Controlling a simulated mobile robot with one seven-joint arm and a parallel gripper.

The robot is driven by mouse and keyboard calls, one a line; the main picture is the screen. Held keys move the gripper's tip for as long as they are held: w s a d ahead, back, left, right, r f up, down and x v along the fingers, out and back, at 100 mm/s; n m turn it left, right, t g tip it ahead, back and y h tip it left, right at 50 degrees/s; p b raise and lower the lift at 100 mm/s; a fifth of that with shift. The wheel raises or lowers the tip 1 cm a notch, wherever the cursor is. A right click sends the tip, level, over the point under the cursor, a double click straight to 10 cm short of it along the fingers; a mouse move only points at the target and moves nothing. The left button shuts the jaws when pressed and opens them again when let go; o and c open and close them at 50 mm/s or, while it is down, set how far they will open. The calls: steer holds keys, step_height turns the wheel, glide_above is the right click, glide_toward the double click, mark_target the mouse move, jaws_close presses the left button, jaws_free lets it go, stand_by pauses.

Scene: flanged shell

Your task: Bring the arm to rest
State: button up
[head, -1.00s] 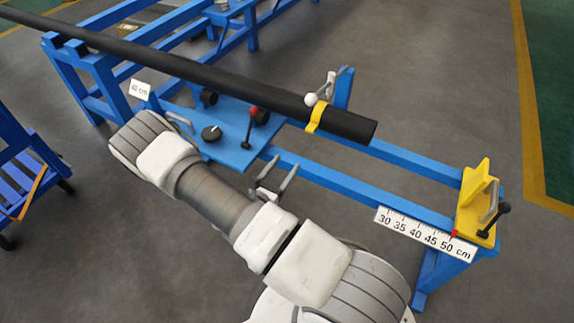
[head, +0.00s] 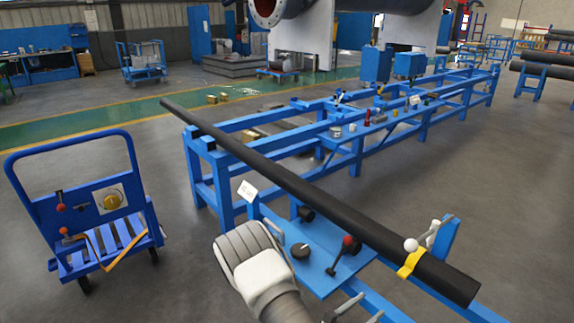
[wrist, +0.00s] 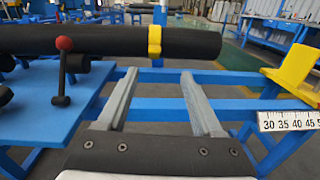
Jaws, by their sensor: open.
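My gripper shows in the wrist view (wrist: 160,105) with its two grey fingers apart and nothing between them. It is level with the blue frame, on the near side of the black pipe (wrist: 100,41), and apart from it. In the head view my gripper's finger tips (head: 360,306) show at the bottom edge, near the blue control plate; the rest of the hand is cut off below. The black pipe (head: 330,205) lies along the blue stand, held near its right end by a yellow clamp (head: 410,263) with a white ball knob.
The blue plate (head: 325,262) carries a red-knobbed lever (head: 345,250) and a black dial (head: 300,251) close to my arm. A blue cart (head: 85,205) stands at the left. A yellow stop (wrist: 293,68) and a scale (wrist: 290,121) are right of my gripper. Open floor lies between cart and stand.

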steer(key=s+d+r+m+g+y, duration=0.1)
steer(key=s+r+m+g+y, duration=0.1)
steer(key=s+r+m+g, duration=0.5)
steer(key=s+d+r+m+g+y, duration=0.1)
steer(key=s+r+m+g+y, duration=0.2)
steer(key=r+m, duration=0.6)
steer(key=s+a+r+m+t+y, duration=0.35)
steer(key=s+a+r+y, duration=0.2)
steer(key=r, duration=0.25)
steer(key=s+a+r+m+t+y, duration=0.2)
steer(key=s+a+r+m+y, duration=0.25)
steer(key=a+r, duration=0.35)
step_height(320, 180, up, 16)
steer(key=d+p, duration=0.1)
steer(key=p, duration=1.4)
steer(key=shift+w, duration=0.2)
steer(key=shift+d+f+t, duration=0.1)
steer(key=shift+f+t, duration=0.05)
steer(key=shift+t, duration=0.1)
